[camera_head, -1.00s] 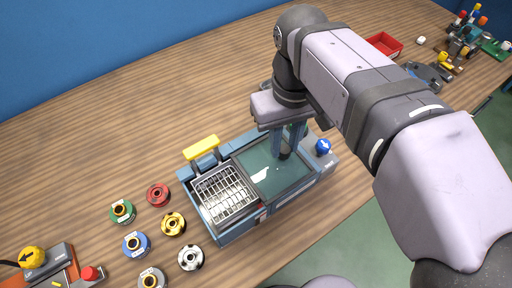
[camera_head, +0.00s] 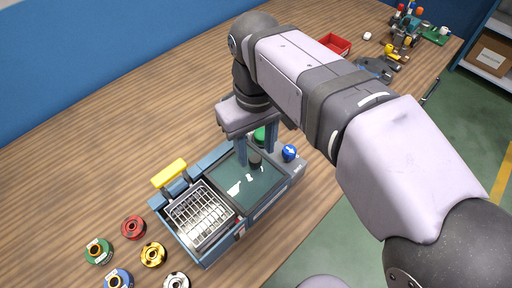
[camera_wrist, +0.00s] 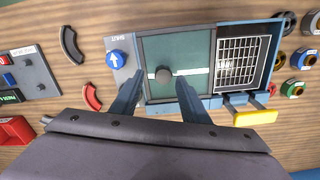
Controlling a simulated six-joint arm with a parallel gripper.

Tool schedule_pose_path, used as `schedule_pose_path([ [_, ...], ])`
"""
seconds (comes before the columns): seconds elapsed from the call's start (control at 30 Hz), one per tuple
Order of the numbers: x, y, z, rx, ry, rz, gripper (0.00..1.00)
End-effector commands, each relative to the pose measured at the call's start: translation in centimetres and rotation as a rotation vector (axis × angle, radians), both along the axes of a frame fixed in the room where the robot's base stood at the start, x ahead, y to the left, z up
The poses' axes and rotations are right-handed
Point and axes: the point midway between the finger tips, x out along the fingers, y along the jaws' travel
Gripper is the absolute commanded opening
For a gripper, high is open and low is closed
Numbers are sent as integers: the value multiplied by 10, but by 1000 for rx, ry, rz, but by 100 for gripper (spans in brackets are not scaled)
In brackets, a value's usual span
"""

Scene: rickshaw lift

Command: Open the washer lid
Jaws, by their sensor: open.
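The washer (camera_head: 214,250) is a blue-grey box on the wooden table. Its dark green, glossy lid (camera_head: 240,190) lies flat over the right part and shows in the wrist view (camera_wrist: 180,50). A black round knob (camera_head: 254,158) stands on the lid; it also shows in the wrist view (camera_wrist: 164,75). My gripper (camera_head: 257,160) is open, pointing down over the lid. In the wrist view, my gripper (camera_wrist: 160,80) has one finger on each side of the knob, with gaps visible. Whether the fingertips touch the lid cannot be told.
A wire basket (camera_head: 200,213) sits in the washer's left part, beside a yellow handle (camera_head: 169,173). A blue arrow knob (camera_head: 289,152) is at the right end. Several coloured spools, including a red one (camera_head: 133,227), lie left. A red bin (camera_head: 335,44) stands far right.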

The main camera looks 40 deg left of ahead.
Motion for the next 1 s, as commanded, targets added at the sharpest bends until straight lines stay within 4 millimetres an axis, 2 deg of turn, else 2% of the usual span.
schedule_pose_path([
  [0.3, 1, 1, 44, 5, -2, 0, 41],
  [0.43, 1, 0, 57, 2, -1, 0, 41],
  [0.6, 1, 0, 64, 0, -2, 0, 41],
  [1.0, 1, 0, 64, 1, -1, 0, 41],
])
